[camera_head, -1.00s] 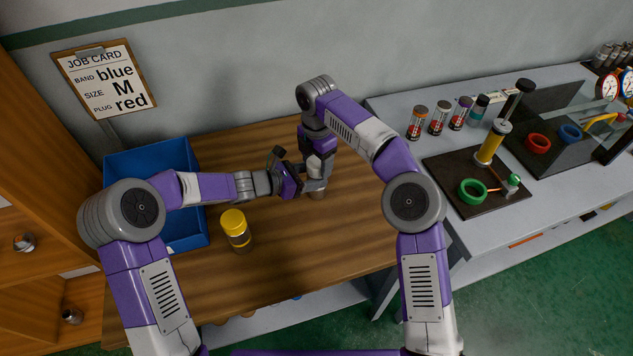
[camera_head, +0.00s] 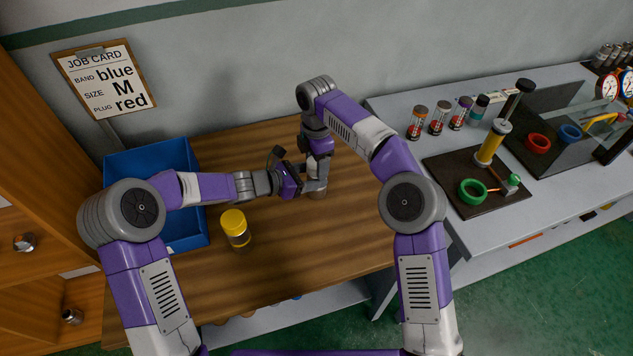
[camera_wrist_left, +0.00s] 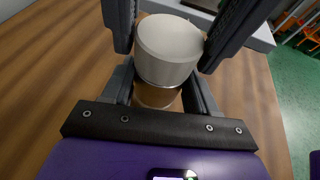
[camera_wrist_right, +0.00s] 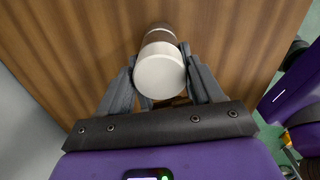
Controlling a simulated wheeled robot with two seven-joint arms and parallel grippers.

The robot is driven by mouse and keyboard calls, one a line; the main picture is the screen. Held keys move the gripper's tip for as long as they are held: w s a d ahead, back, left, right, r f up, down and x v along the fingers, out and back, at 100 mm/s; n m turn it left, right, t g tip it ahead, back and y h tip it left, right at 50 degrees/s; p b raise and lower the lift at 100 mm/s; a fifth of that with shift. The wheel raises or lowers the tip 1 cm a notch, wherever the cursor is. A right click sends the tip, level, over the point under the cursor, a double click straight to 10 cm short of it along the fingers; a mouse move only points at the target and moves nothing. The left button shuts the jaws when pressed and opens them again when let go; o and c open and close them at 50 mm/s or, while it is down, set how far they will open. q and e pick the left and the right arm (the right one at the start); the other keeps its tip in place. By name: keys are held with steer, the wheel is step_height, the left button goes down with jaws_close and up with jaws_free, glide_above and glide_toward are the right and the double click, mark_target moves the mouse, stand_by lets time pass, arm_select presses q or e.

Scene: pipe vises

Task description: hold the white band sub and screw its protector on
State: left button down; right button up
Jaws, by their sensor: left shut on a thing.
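The sub stands upright on the wooden bench, mostly hidden by my grippers in the head view (camera_head: 318,194). In the left wrist view its brown-metal body (camera_wrist_left: 157,95) sits under a pale white cap-like protector (camera_wrist_left: 168,45). My left gripper (camera_head: 299,180) comes in from the side and is shut on the sub's body, below the cap. My right gripper (camera_head: 318,186) reaches down from above, its fingers on both sides of the protector. In the left wrist view a narrow gap shows beside the protector. The right wrist view shows the protector's round end face (camera_wrist_right: 160,77); whether it sits fully down is unclear.
A yellow-capped piece (camera_head: 236,228) stands on the bench (camera_head: 290,245) left of the grippers. A blue bin (camera_head: 150,160) is behind my left arm. The grey side table at right holds a black mat (camera_head: 450,180), a green ring (camera_head: 472,191) and several banded cylinders. The bench front is clear.

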steer(key=shift+o, duration=1.4)
steer(key=shift+r, duration=2.25)
steer(key=shift+c, duration=0.5)
steer(key=shift+w+r+n, duration=0.15)
steer(key=shift+r+n, duration=1.55)
steer(key=shift+r, duration=0.05)
